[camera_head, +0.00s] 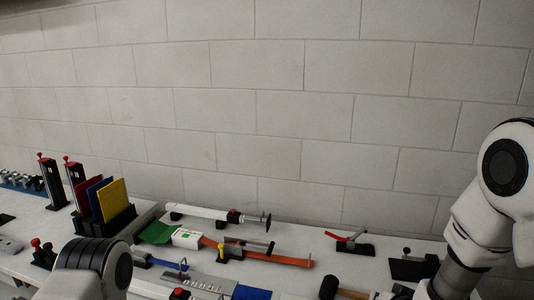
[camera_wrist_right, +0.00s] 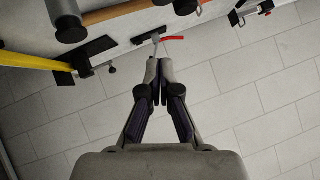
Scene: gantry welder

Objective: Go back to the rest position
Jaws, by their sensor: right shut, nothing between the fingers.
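My right gripper (camera_wrist_right: 159,72) shows in the right wrist view with its two fingers together and nothing between them. Beyond its tips, a small black clamp with a red handle (camera_wrist_right: 172,38) lies on the bench, apart from the fingers. The same red-handled clamp (camera_head: 353,244) shows in the head view near the bench's right part. My right arm comes down along the right edge of the head view; its gripper cannot be made out there. Part of my left arm shows at the lower left of the head view, and its gripper is out of view.
The bench (camera_head: 302,240) runs along a grey block wall (camera_head: 300,110). On it are a rack with coloured plates (camera_head: 114,200), a long white tool (camera_head: 205,213), an orange-bladed tool (camera_head: 290,261) and a hammer (camera_head: 330,287). The space above the bench is clear.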

